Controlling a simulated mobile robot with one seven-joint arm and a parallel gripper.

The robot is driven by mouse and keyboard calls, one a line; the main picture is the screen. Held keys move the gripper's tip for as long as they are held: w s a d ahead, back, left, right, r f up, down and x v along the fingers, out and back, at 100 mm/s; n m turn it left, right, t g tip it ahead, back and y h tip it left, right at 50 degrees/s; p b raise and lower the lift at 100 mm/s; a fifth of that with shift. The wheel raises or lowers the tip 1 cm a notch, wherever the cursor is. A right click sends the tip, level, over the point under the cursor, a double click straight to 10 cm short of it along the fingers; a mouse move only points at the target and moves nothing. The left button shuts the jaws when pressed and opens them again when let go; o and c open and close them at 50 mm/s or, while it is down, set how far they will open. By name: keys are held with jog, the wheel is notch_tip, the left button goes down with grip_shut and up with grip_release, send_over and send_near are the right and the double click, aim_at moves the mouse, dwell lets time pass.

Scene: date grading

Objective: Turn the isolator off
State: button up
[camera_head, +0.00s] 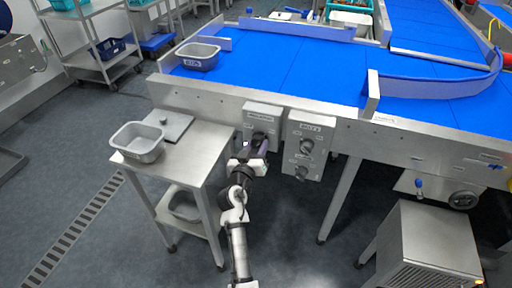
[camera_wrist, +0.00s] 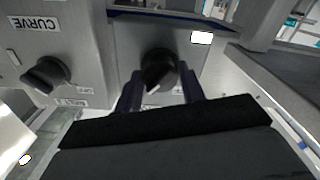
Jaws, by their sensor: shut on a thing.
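The isolator is a grey box (camera_head: 262,112) with a label at its top, on the conveyor's front side, left of a second box. Its round black knob (camera_wrist: 158,62) shows in the middle of the wrist view, with a pale mark on its grip. My gripper (camera_head: 254,147) reaches up to the front of this box in the head view and partly covers the knob. In the wrist view my gripper (camera_wrist: 158,82) has one dark finger on each side of the knob's grip, shut on it. The fingertips' exact contact is hard to see.
A second box (camera_head: 309,128) with two black knobs is close on the right; its CURVE knob (camera_wrist: 46,74) shows in the wrist view. A steel table (camera_head: 205,150) with a grey tub (camera_head: 138,142) stands on the left.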

jog(key=n, duration=0.4)
jog(key=shift+p, duration=0.3)
jog(key=n+p, duration=0.1)
jog(key=n, duration=0.3)
jog(key=shift+r, duration=0.1)
jog(key=n+p, duration=0.2)
jog(key=n, duration=0.2)
jog(key=shift+n, duration=0.3)
jog(key=shift+n+p, duration=0.9)
jog(key=shift+n, duration=0.9)
jog(key=o, duration=1)
jog(key=shift+s, duration=0.15)
